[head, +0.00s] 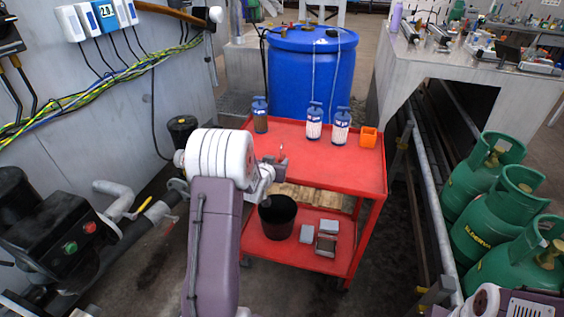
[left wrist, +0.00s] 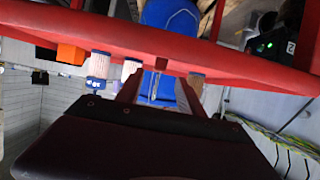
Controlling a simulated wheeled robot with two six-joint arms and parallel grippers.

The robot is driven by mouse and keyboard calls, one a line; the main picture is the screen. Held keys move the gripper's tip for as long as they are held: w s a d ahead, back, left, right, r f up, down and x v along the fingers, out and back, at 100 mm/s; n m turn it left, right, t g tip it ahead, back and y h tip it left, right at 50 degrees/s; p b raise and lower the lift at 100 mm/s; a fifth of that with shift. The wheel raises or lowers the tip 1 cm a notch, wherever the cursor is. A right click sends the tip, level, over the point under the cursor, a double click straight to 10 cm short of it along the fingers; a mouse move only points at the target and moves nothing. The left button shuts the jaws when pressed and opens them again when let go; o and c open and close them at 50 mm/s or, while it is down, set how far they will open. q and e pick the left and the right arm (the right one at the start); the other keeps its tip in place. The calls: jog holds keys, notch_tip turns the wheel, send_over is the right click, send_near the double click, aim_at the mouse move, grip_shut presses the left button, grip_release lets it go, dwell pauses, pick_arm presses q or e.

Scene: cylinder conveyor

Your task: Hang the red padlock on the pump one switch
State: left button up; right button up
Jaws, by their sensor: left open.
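I cannot make out a red padlock in either view; red on the red cart would be hard to pick out. No switch can be read as pump one. A black unit with a green and a red button (head: 72,247) is at the lower left of the head view. My left gripper (head: 280,168) is over the near left edge of the red cart (head: 345,158), partly hidden by its own wrist. In the left wrist view, its fingers (left wrist: 158,92) are apart, with nothing seen held between them. My right gripper is not in view.
Blue-and-white canisters (head: 314,122) and an orange bin (head: 368,137) stand on the cart top. A black bucket (head: 277,215) and small boxes are on its lower shelf. A blue drum (head: 310,75) stands behind. Green gas cylinders (head: 487,228) line the right; wall boxes (head: 70,24) hang upper left.

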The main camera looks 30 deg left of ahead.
aim_at(281, 159)
pick_arm(q)
jog(key=x, duration=0.2)
jog(key=b+x, duration=0.1)
jog(key=x, duration=0.1)
jog(key=shift+w+f, duration=0.15)
jog(key=shift+f, duration=0.15)
jog(key=shift+w+f, duration=0.1)
jog(key=shift+w, duration=0.2)
grip_shut()
notch_tip(281, 159, up, 5)
jog(key=shift+f+p, duration=0.1)
jog(key=shift+p, duration=0.7)
jog(key=s+d+r+p, duration=0.1)
jog(key=s+d+r, duration=0.4)
jog(key=d, duration=0.5)
jog(key=shift+s+d+r, duration=0.15)
jog(key=shift+s+r, duration=0.05)
jog(key=shift+r, duration=0.55)
